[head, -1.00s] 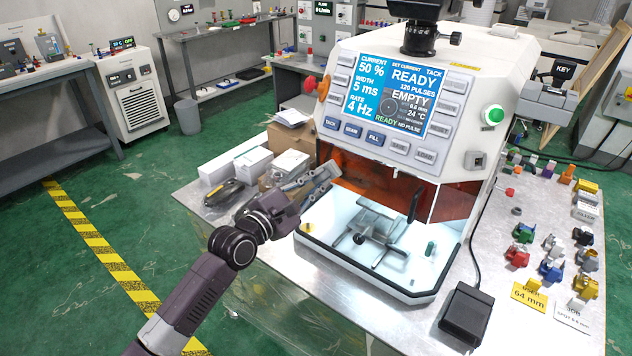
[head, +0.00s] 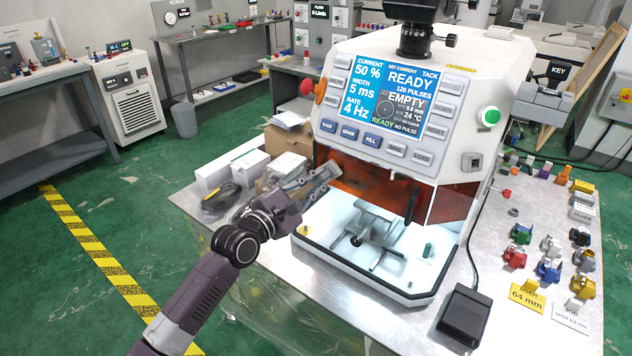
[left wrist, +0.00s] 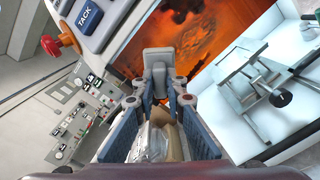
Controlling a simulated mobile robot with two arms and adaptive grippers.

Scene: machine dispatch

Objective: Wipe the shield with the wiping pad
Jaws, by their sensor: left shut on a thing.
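The shield (head: 375,181) is an orange see-through panel on the machine's front, below the control panel. In the left wrist view the shield (left wrist: 205,38) fills the upper middle and carries darker blotches. My left gripper (head: 318,184) is in front of the shield's left end. In the left wrist view my left gripper (left wrist: 158,100) is shut on a small grey block, which looks like the wiping pad (left wrist: 158,62). The pad stands out beyond the fingertips towards the shield. I cannot tell whether it touches the shield. My right gripper is out of view.
Below the shield is a lit white work bay with a metal fixture (head: 372,228). An orange-red knob (head: 320,90) juts from the machine's left side. Boxes (head: 216,171) and a dark handheld device (head: 221,195) lie left of it. A black pedal (head: 465,314) sits at the front right.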

